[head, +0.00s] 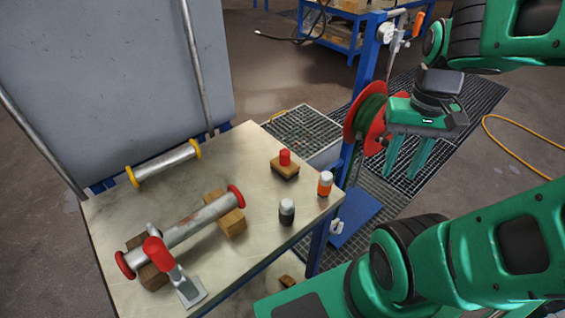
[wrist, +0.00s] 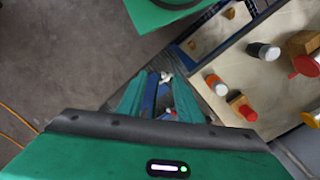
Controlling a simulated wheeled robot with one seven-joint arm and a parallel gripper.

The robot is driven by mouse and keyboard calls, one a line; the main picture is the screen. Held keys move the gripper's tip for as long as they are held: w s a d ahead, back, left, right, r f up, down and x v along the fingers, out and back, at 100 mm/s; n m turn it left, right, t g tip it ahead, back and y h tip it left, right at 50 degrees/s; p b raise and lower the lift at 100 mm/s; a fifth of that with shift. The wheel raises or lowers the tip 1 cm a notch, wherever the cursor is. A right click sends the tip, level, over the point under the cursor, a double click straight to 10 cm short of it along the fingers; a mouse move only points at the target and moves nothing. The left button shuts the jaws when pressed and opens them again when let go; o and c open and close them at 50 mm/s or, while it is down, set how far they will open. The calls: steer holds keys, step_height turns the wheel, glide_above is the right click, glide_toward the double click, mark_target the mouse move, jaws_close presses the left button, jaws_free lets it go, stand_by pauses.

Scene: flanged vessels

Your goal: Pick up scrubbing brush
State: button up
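What looks like the scrubbing brush, a wooden block with a red knob on top (head: 285,168), sits near the back right of the metal workbench (head: 262,150). It also shows in the wrist view (wrist: 238,104), right of my fingers. My gripper (head: 405,172) hangs in the air right of the bench, its two green fingers pointing down. In the wrist view the fingers (wrist: 158,98) stand apart with nothing held between them. The gripper is well clear of the brush.
An orange bottle (head: 325,184) and a dark, pale-capped bottle (head: 287,212) stand near the brush. A red-ended pipe (head: 190,229) rests on wooden blocks, beside a red-topped tool (head: 163,255). A yellow-ended pipe (head: 165,163) lies behind. A red hose reel (head: 358,122) and blue post stand between gripper and bench.

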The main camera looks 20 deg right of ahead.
steer(key=shift+o, duration=1)
steer(key=shift+s+r, duration=0.2)
steer(key=shift+s, duration=0.15)
steer(key=m, duration=1.6)
glide_above(285, 149)
steer(key=shift+s+d+r, duration=0.1)
steer(key=shift+s+r, duration=0.15)
steer(key=shift+w+f+m, duration=0.1)
steer(key=shift+f+m, duration=0.1)
steer(key=shift+m, duration=0.1)
step_height(285, 149, down, 10)
steer(key=shift+f, duration=0.25)
jaws_close()
